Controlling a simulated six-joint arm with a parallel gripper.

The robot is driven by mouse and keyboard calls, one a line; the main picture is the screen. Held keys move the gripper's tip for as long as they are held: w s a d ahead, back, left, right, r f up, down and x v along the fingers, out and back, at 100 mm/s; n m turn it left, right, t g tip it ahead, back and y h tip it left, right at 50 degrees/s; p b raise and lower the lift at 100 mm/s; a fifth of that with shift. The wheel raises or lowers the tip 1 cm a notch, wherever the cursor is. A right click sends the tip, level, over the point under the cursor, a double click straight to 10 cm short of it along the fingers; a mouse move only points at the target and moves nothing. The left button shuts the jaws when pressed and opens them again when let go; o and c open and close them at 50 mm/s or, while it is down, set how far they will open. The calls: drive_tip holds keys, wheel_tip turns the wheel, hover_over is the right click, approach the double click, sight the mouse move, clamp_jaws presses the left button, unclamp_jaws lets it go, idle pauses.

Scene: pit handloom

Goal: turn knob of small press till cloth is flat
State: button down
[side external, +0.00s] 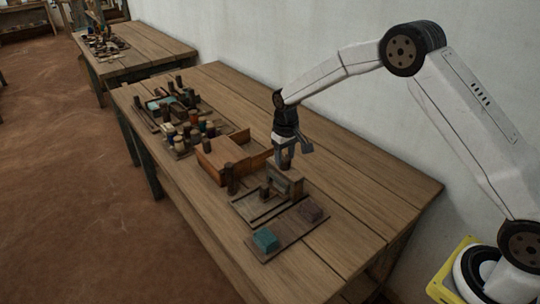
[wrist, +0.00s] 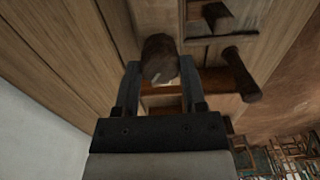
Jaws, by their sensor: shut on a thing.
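The small wooden press (side external: 286,181) stands on the table near its right end. My gripper (side external: 285,162) points down over the press. In the wrist view, a dark round knob (wrist: 159,55) sits between the two fingers of my gripper (wrist: 160,78), which is shut on it. In the side view the knob is hidden by the fingers. I cannot make out the cloth in the press or how flat it is. A folded teal piece (side external: 265,240), perhaps cloth, lies on a dark board in front of the press.
A brown block (side external: 311,211) lies on the same board (side external: 285,238). A wooden box (side external: 219,157) stands left of the press. Trays with spools and jars (side external: 190,130) lie farther left. A dark peg (wrist: 242,74) sticks up near my right finger. The table's back strip (side external: 365,170) is clear.

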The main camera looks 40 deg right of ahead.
sight(285, 157)
drive_tip(key=m, duration=0.5)
idle(0.4)
drive_tip(key=shift+c, duration=0.7)
unclamp_jaws()
drive_tip(key=shift+r, duration=0.1)
drive_tip(key=shift+r, duration=3.85)
drive_tip(key=shift+s, duration=0.1)
